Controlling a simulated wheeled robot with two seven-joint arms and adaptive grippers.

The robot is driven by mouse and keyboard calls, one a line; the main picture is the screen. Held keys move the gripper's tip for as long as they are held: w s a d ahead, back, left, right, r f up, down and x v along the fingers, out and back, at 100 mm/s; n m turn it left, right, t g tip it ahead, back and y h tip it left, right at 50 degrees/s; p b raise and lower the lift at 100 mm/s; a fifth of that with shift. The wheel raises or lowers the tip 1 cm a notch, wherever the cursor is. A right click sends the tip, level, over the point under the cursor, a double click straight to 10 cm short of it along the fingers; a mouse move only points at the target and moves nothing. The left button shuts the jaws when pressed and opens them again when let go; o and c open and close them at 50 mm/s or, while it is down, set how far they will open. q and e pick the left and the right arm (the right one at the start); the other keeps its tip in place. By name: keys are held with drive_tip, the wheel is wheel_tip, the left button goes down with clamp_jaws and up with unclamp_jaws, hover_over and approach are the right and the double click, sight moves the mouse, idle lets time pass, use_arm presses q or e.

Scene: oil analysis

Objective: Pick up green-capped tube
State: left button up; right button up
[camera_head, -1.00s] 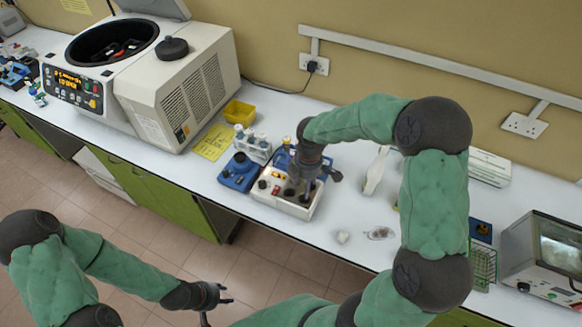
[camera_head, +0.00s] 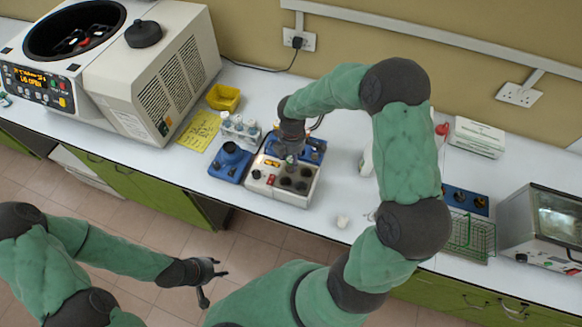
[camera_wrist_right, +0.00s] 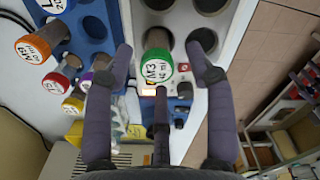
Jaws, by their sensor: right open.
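The green-capped tube (camera_wrist_right: 158,67) stands in a hole of a white block (camera_wrist_right: 178,20), cap facing the camera in the right wrist view. My right gripper (camera_wrist_right: 160,60) is open, with its fingers spread around the cap and a visible gap on each side. In the head view my right gripper (camera_head: 290,150) is above the white block unit (camera_head: 262,187), and it largely hides the tube there. My left gripper (camera_head: 212,281) is open and empty, over the floor in front of the bench.
Orange-capped (camera_wrist_right: 33,48) and red-capped (camera_wrist_right: 56,83) tubes stand close by on the left in the right wrist view. A blue unit (camera_head: 230,163), tube rack (camera_head: 240,131) and yellow tray (camera_head: 223,97) are nearby. A centrifuge (camera_head: 150,75) stands left, a green wire rack (camera_head: 467,236) right.

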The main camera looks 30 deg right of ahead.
sight(291, 168)
drive_tip(key=f, duration=0.4)
drive_tip(key=shift+w+f, duration=0.25)
drive_tip(key=shift+f, duration=0.1)
clamp_jaws()
